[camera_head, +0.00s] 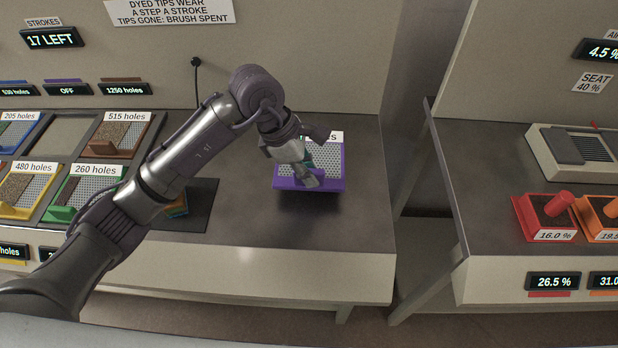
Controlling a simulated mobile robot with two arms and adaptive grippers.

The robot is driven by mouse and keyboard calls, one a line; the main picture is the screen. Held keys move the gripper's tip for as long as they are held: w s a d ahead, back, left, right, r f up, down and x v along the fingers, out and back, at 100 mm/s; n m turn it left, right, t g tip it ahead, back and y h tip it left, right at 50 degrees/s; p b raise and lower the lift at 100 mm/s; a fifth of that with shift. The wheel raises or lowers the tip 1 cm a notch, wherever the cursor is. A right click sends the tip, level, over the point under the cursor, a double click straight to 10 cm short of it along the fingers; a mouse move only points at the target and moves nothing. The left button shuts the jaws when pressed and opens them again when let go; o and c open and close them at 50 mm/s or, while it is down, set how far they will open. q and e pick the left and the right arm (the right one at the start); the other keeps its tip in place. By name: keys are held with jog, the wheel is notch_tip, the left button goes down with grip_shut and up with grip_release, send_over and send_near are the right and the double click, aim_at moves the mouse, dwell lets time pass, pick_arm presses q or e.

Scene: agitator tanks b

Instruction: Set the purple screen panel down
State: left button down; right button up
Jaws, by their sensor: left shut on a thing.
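The purple screen panel (337,181) is a purple frame around a light perforated mesh, near the right part of the left bench (300,225). My left gripper (307,174) reaches in from the left and is shut on the panel. The gripper hides the panel's middle and left part. A white label at its back edge is mostly covered. A dark shadow lies close under the front edge; I cannot tell whether the panel touches the bench. My right gripper is not in view.
Panels in blue, brown (113,137), yellow and green (87,193) frames fill slots at left, beside an empty slot (61,138). A dark mat (200,208) lies under my arm. A gap separates the right bench (480,215), with red (545,217) and orange trays.

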pick_arm(q)
jog(key=f, duration=0.1)
jog(key=f+p, duration=0.1)
jog(key=f, duration=0.1)
jog(key=shift+w+f, duration=0.2)
jog(key=shift+f, duration=0.4)
jog(key=c, duration=1.1)
grip_release()
jog(key=shift+c, duration=0.2)
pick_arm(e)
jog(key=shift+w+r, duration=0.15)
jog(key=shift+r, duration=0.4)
pick_arm(q)
jog(key=b+v, duration=0.1)
jog(key=v, duration=1.1)
jog(key=shift+b, duration=0.3)
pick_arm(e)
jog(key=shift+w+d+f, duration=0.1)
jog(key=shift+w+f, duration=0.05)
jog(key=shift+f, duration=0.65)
pick_arm(q)
jog(key=shift+s, duration=0.1)
